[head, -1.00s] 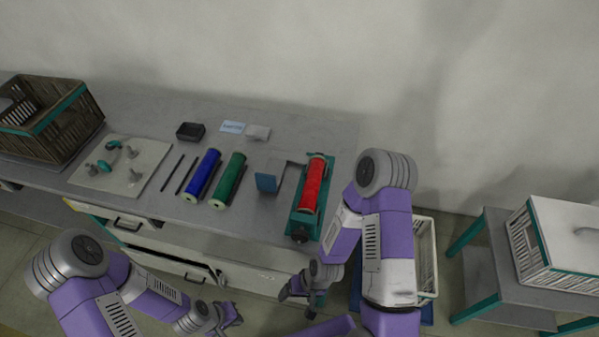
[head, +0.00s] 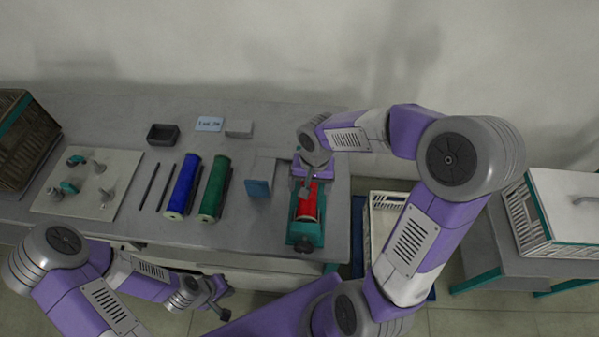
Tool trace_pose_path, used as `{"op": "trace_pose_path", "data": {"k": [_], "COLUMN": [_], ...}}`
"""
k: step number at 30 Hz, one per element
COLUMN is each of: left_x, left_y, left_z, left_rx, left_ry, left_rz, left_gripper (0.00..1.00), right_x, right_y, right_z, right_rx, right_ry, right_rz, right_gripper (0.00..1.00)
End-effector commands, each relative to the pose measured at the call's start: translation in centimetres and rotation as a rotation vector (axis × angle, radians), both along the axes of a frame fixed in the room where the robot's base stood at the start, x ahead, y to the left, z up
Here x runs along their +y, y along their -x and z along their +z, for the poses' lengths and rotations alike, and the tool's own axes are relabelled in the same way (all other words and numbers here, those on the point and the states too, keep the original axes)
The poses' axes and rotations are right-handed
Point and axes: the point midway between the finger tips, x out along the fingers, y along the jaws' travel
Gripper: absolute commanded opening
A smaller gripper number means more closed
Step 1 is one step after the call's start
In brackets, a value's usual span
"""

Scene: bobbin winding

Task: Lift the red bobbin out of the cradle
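The red bobbin (head: 308,208) lies in the green cradle (head: 305,232) near the right end of the workbench. Its near part shows; its far part is hidden under my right gripper. My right gripper (head: 307,187) points down over the far half of the bobbin. I cannot tell whether its fingers touch the bobbin or are closed on it. My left gripper (head: 220,298) is low in front of the bench edge, with its fingers apart and nothing between them.
A blue bobbin (head: 183,184) and a green bobbin (head: 214,187) lie left of the cradle, with a small blue plate (head: 257,188) between. A pegged board (head: 118,180), a dark tray (head: 163,134) and a slatted crate (head: 28,140) are further left. A white basket (head: 377,225) stands right of the bench.

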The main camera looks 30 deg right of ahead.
Motion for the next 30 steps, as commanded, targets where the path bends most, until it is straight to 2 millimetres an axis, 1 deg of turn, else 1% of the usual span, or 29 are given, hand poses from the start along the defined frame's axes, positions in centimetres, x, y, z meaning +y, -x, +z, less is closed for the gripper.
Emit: {"op": "trace_pose_path", "data": {"k": [1, 5, 12, 15, 18, 22, 29, 30], "left_x": [0.0, 0.0, 0.0, 0.0, 0.0, 0.0, 0.0, 0.0], "left_y": [0.0, 0.1, 0.0, 0.0, 0.0, 0.0, 0.0, 0.0], "left_z": [-0.3, -0.7, -1.9, -2.4, -2.6, -2.8, -2.7, -2.7], "left_rx": [0.001, 0.001, 0.001, 0.001, 0.001, 0.001, 0.000, 0.001], "left_ry": [0.000, 0.000, 0.000, 0.000, 0.000, 0.000, 0.000, 0.000], "left_rz": [0.000, 0.000, 0.000, 0.000, 0.000, 0.000, 0.000, 0.000], "left_gripper": [0.00, 0.00, 0.00, 0.00, 0.00, 0.00, 0.00, 0.00], "right_x": [-0.2, -0.2, 0.0, 0.1, 0.1, 0.1, 0.1, 0.1], "right_y": [0.0, 0.1, 0.0, 0.0, -0.1, -0.1, -0.2, -0.1], "right_z": [-0.2, -1.0, -4.8, -6.1, -7.0, -7.4, -7.4, -7.4], "right_rx": [-0.001, 0.003, 0.003, 0.003, 0.003, 0.001, -0.001, -0.001], "right_ry": [0.005, 0.009, 0.008, 0.008, 0.008, 0.008, 0.008, 0.008], "right_rz": [-0.004, -0.009, -0.007, -0.006, -0.007, -0.007, -0.007, -0.007], "right_gripper": [0.86, 0.86, 0.86, 0.86, 0.86, 0.86, 0.86, 0.83]}}
